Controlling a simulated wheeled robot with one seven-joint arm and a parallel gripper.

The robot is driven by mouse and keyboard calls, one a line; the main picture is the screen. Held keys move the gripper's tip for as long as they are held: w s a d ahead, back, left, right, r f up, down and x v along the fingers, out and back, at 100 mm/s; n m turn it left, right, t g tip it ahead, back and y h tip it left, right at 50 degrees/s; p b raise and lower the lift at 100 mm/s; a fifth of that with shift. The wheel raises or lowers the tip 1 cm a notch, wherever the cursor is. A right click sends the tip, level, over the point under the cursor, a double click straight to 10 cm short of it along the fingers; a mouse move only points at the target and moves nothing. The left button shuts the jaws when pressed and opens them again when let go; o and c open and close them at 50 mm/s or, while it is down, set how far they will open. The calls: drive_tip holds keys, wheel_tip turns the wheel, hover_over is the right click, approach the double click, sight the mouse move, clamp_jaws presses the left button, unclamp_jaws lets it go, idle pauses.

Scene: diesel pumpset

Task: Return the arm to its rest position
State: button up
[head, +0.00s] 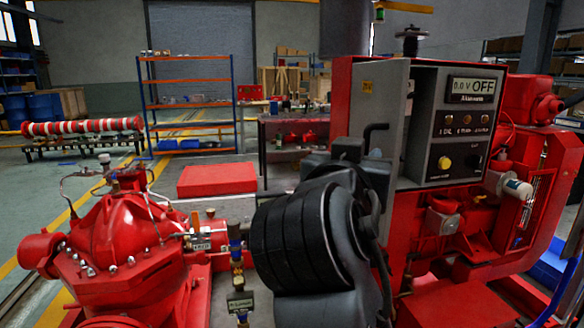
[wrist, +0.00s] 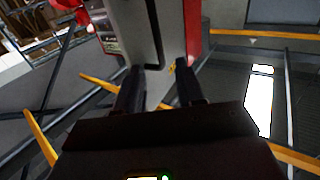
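My arm (head: 305,235) shows as black, ribbed links in the middle of the head view, in front of the red and grey control cabinet (head: 395,100). In the head view I cannot make out the fingertips. In the wrist view my gripper (wrist: 158,74) has its two dark fingers spread apart, with nothing seen held between them. The cabinet's grey side (wrist: 128,25) and a red part (wrist: 193,30) lie beyond the fingertips. I cannot tell how close the fingers are to the cabinet.
A red pump (head: 120,250) stands at the left front, with gauges and thin pipes. A meter reading 0.0 V and OFF (head: 474,87) is on the cabinet's face. An orange and blue shelf (head: 190,105) stands behind.

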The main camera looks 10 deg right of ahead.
drive_tip(key=s+d+f+n+y, duration=0.1)
drive_tip(key=s+f+n+y, duration=0.45)
drive_tip(key=f, duration=0.75)
drive_tip(key=s+d+f+n+y, duration=0.1)
drive_tip(key=s+f+n+y, duration=0.2)
drive_tip(key=s+f, duration=0.75)
drive_tip(key=s+d+f+y, duration=0.1)
drive_tip(key=s+f, duration=0.3)
drive_tip(key=s, duration=0.2)
drive_tip(key=s+f+y, duration=0.1)
drive_tip(key=s+f, duration=0.3)
drive_tip(key=s, duration=0.3)
drive_tip(key=s+d+r+m, duration=0.1)
drive_tip(key=s+r, duration=0.3)
drive_tip(key=s, duration=0.9)
drive_tip(key=shift+s+d+m+h, duration=0.2)
drive_tip(key=shift+m+h, duration=0.15)
drive_tip(key=shift+m, duration=0.1)
